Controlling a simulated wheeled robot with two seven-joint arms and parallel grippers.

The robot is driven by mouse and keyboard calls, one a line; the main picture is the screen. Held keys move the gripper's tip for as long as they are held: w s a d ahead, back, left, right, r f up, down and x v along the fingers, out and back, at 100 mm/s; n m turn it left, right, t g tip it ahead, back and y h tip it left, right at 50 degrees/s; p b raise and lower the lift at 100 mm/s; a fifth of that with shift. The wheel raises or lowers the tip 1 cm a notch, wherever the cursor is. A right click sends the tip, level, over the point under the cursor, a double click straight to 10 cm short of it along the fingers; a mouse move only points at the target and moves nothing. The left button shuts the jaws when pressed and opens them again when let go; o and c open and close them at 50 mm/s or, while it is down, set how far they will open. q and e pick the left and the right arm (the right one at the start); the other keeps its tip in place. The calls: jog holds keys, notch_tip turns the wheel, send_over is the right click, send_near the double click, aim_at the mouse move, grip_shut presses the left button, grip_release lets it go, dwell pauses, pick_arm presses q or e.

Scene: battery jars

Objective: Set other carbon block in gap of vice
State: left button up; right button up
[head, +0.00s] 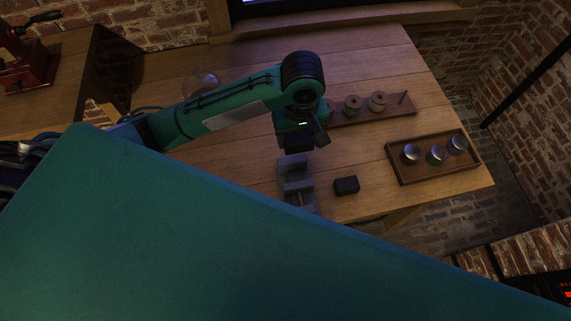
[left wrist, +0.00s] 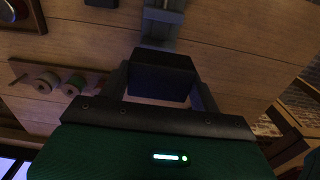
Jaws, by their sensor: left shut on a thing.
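My left gripper (head: 299,143) is shut on a dark carbon block (left wrist: 163,72), which sits between its two fingers in the left wrist view. The gripper holds the block above the wooden table, close over the far end of the grey vice (head: 292,168). The vice also shows in the left wrist view (left wrist: 162,18), just beyond the held block, and part of it is hidden there. Another black block (head: 346,185) lies on the table right of the vice, and its edge shows in the left wrist view (left wrist: 101,3). My right gripper is out of view.
A brown tray (head: 440,178) with three round metal-topped jars stands at the right of the table. A wooden board (head: 394,107) with two spools and a peg lies behind. A clear glass jar (head: 202,83) stands behind my left arm. Table between block and tray is clear.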

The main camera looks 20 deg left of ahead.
pick_arm(q)
jog(key=p, duration=0.1)
send_over(295, 179)
notch_tip(295, 179, down, 16)
jog(key=shift+f, duration=1.95)
jog(key=shift+f, duration=0.1)
jog(key=o, duration=1.1)
notch_tip(295, 179, up, 12)
jog(key=shift+r+b, duration=0.15)
jog(key=shift+b, duration=0.25)
jog(key=shift+s, duration=0.1)
